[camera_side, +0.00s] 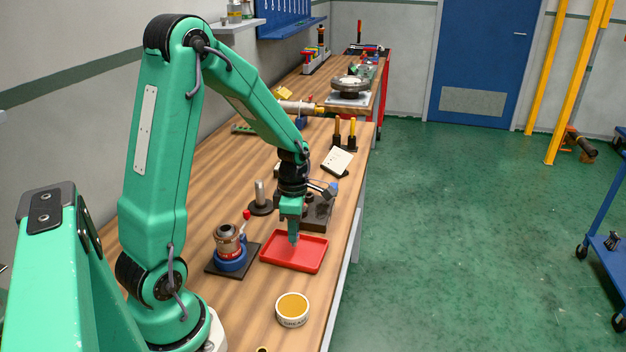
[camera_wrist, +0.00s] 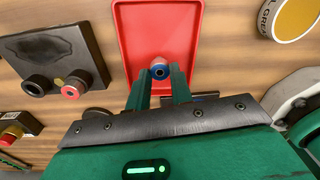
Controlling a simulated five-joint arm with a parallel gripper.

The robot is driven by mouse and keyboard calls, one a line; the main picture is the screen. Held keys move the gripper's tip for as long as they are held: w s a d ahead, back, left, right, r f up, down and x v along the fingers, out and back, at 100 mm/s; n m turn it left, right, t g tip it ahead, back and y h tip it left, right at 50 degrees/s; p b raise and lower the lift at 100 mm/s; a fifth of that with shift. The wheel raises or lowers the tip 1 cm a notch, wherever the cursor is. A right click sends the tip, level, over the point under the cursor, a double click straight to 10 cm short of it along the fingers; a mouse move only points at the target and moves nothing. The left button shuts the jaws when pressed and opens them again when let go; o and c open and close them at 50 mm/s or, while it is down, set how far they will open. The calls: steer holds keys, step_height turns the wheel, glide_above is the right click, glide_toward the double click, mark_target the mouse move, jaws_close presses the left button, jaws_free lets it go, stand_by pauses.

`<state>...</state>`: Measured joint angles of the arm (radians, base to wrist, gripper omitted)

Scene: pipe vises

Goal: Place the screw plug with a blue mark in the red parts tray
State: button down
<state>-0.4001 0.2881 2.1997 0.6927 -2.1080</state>
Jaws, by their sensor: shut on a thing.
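My gripper (camera_side: 294,238) is over the red parts tray (camera_side: 312,264), with its fingertips low above the tray floor. In the wrist view, my gripper (camera_wrist: 160,78) is shut on the screw plug with a blue mark (camera_wrist: 159,71). The plug's blue ring and grey centre show between the fingertips, in front of the red tray (camera_wrist: 187,20). I cannot tell whether the plug touches the tray floor. The tray looks otherwise empty.
A dark block (camera_wrist: 50,48) near the tray has a red-ringed plug (camera_wrist: 73,89) and a dark plug (camera_wrist: 37,85) at its edge. A blue-based vise (camera_side: 230,258) stands left of the tray. A grease tin (camera_side: 293,309) stands in front.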

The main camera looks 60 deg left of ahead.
steer(key=shift+f, duration=1)
steer(key=shift+f, duration=0.15)
steer(key=c, duration=1.2)
jaws_free()
steer(key=shift+c, duration=0.2)
step_height(320, 180, up, 12)
steer(key=shift+w+a+r, duration=0.15)
steer(key=shift+w+r, duration=0.05)
